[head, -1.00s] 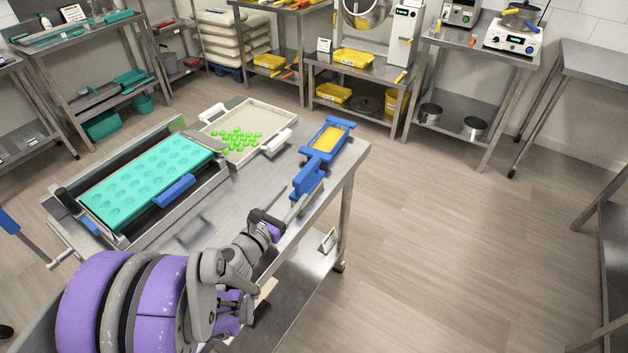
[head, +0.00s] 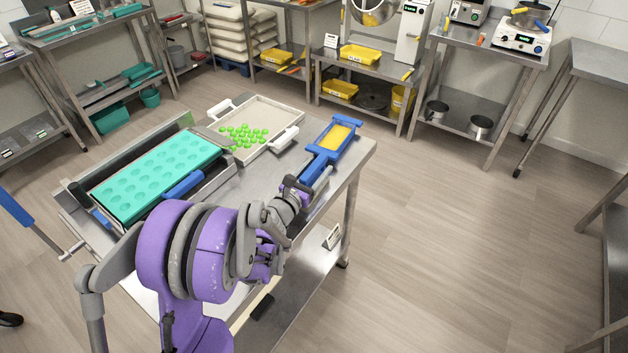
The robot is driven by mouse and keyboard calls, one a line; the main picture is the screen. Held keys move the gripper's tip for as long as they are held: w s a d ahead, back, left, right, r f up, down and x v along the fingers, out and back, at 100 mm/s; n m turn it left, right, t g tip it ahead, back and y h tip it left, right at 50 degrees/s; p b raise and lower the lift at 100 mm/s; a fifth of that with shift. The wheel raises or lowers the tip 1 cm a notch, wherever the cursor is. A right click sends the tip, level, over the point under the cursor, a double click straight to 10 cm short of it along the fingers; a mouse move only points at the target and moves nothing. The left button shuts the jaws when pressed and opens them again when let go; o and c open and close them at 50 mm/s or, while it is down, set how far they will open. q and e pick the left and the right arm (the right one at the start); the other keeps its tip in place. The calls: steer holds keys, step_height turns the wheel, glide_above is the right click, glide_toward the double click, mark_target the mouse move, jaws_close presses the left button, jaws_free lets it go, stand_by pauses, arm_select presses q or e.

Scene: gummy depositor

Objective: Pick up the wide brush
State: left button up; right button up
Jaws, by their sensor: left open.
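My right gripper is not in view.
A teal mould (head: 158,176) sits in a metal frame on the table's left. A pale tray (head: 270,117) with green gummies stands at the back. A small sign (head: 332,237) is on the lower shelf. The floor to the right is clear.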

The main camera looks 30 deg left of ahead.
arm_select(q)
jaws_close()
stand_by(1.4)
